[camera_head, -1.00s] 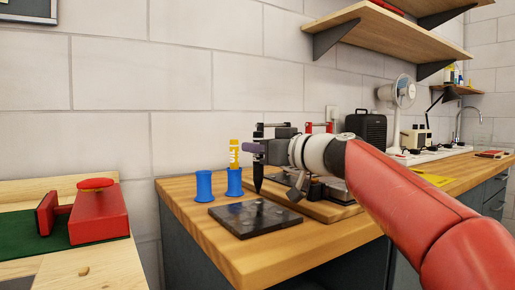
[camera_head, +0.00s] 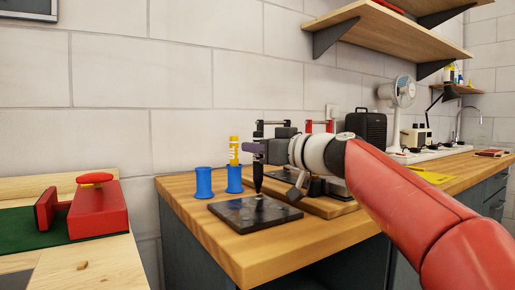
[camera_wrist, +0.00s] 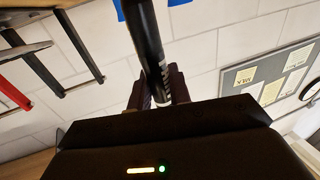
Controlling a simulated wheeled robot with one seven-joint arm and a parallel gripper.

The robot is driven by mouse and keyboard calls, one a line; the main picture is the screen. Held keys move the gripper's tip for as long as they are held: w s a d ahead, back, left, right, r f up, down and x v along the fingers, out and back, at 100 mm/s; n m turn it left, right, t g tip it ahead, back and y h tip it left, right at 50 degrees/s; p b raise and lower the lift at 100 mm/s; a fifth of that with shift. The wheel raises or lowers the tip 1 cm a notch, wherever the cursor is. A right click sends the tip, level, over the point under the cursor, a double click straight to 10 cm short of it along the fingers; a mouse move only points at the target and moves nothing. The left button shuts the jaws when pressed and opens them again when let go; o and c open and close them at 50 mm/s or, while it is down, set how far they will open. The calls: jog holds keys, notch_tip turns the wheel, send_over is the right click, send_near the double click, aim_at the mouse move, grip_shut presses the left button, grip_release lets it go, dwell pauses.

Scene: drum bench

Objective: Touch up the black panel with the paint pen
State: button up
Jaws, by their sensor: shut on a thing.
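My gripper (camera_head: 257,149) is shut on a black paint pen (camera_head: 258,177), which hangs upright with its tip down. In the wrist view the pen (camera_wrist: 149,45) sits between the two dark fingers (camera_wrist: 158,93). The black panel (camera_head: 255,215) lies flat on the wooden bench, with several lighter spots on it. The pen tip is at the panel's far edge in the head view; I cannot tell whether it touches.
Two blue cups (camera_head: 203,183) stand left of the panel; the right one (camera_head: 234,180) holds a yellow pen (camera_head: 234,150). A red clamp (camera_head: 320,127) and a wooden board (camera_head: 327,208) are behind and right. The bench's front left is clear.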

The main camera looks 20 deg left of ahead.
jog(key=shift+f+b, duration=0.55)
jog(key=shift+b, duration=0.1)
dwell(1.2)
jog(key=shift+r, duration=0.15)
jog(key=shift+r+p, duration=1.95)
jog(key=shift+r, duration=0.5)
